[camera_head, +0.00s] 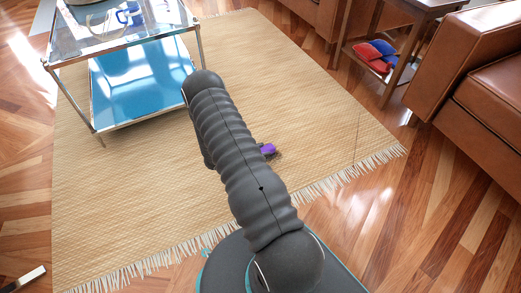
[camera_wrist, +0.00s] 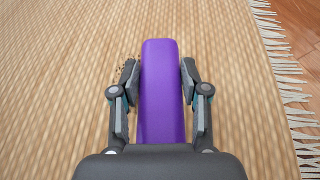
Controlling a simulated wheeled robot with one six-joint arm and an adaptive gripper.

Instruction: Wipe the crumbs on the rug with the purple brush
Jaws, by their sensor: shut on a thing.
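The purple brush (camera_wrist: 162,95) lies between the two fingers of my gripper (camera_wrist: 161,88) in the wrist view, and the fingers are shut on it. Its purple end (camera_head: 268,149) also shows in the head view, just right of my arm, low over the rug. The crumbs (camera_wrist: 125,68) are small dark specks on the rug, just left of the brush and partly hidden by my left finger. The tan woven rug (camera_head: 150,185) spreads under the gripper. The bristles are hidden in the wrist view, so I cannot tell whether they touch the rug.
A glass and chrome table (camera_head: 142,88) with a blue lower shelf stands on the rug at the left. A brown leather armchair (camera_head: 470,75) and a small wooden side table (camera_head: 385,75) stand at the right. The rug's fringed edge (camera_head: 340,178) runs near my base.

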